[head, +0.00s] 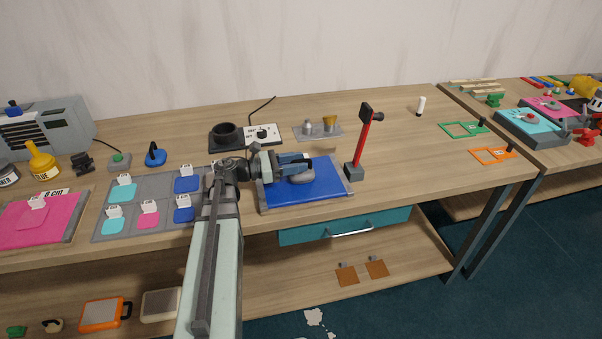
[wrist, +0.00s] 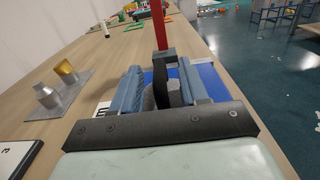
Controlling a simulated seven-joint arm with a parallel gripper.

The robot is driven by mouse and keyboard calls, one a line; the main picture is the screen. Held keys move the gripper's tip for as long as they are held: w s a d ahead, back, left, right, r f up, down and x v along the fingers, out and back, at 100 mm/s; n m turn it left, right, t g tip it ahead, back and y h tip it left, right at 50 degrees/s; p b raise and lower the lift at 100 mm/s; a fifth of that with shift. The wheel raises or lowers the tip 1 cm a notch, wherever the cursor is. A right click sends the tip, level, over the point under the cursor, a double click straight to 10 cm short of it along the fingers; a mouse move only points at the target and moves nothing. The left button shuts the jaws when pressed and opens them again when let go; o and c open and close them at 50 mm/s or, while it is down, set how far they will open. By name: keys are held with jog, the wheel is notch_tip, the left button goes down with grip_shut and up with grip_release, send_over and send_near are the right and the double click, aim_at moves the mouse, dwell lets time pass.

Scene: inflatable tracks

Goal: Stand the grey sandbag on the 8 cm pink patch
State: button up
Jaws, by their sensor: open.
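The grey sandbag (head: 301,179) lies on a blue mat (head: 325,197) near the table's front edge. It is a rounded grey lump, and a black upright strap or handle shows on it in the wrist view (wrist: 162,82). My gripper (head: 303,162) is open above the sandbag. In the wrist view its two blue-grey fingers (wrist: 163,78) stand on either side of the strap; contact is not clear. A small pink patch (head: 148,219) sits in the grey tray.
The grey tray (head: 158,190) also holds teal and blue patches with white tags. A red post (head: 361,145) on a grey base stands at the blue mat's right corner. A metal plate with two weights (head: 318,131) and a dial box (head: 263,134) are behind the mat.

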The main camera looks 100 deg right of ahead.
jog(key=shift+s, duration=0.85)
jog(key=shift+c, duration=0.2)
grip_shut()
